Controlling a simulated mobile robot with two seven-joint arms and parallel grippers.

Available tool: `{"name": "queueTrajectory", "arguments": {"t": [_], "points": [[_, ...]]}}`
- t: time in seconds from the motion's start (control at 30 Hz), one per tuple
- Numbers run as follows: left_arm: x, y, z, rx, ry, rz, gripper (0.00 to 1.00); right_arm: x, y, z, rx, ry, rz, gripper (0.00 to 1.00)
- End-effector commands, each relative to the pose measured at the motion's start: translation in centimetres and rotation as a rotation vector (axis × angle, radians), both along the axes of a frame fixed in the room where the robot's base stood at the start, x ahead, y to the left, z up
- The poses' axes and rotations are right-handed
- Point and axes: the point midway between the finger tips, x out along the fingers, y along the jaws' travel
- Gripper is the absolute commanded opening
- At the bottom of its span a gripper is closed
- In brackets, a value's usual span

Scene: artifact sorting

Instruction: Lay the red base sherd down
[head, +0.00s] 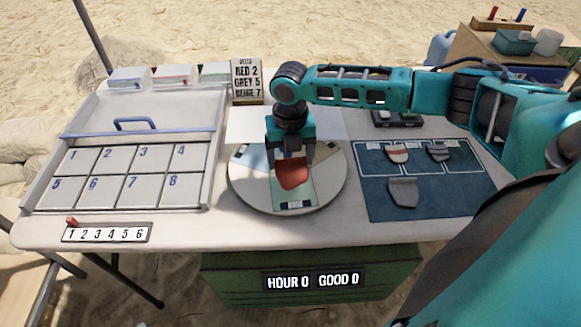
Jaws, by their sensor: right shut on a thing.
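The red base sherd (292,174) is a small red-brown piece, seen at the middle of the table. My right gripper (292,158) points down and is shut on its upper edge. The sherd hangs below the fingers, over the green sector of the round turntable (329,187). I cannot tell whether its lower edge touches the turntable. My left gripper is not in view.
A blue mat (450,198) at the right holds several other sherds. A numbered tray (215,135) with a blue handle stands at the left. A count sign (246,80) and small boxes line the back. A peg strip (107,232) lies at the front left.

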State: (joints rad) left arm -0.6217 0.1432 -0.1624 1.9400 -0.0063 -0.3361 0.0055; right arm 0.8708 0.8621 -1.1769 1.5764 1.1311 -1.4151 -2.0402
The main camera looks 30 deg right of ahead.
Motion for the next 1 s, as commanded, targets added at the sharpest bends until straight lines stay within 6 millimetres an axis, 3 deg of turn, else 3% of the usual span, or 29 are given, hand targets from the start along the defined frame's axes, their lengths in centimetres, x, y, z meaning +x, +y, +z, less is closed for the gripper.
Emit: {"name": "queueTrajectory", "arguments": {"t": [0.3,0.67,0.7,0.9,1.0], "points": [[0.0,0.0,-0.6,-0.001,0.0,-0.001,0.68,-0.1,0.0,-4.1,0.0,0.001,0.001,0.48],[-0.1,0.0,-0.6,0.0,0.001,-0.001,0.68,0.0,0.0,-4.4,0.0,0.001,0.0,0.48],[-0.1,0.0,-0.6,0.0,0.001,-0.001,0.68,0.0,0.0,-4.3,-0.001,0.0,0.0,0.82],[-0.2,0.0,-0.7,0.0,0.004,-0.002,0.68,0.0,0.0,-4.3,0.0,0.0,0.0,1.0],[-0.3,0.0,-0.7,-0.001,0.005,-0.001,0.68,0.0,0.0,-4.3,0.0,0.0,0.0,1.0]]}}
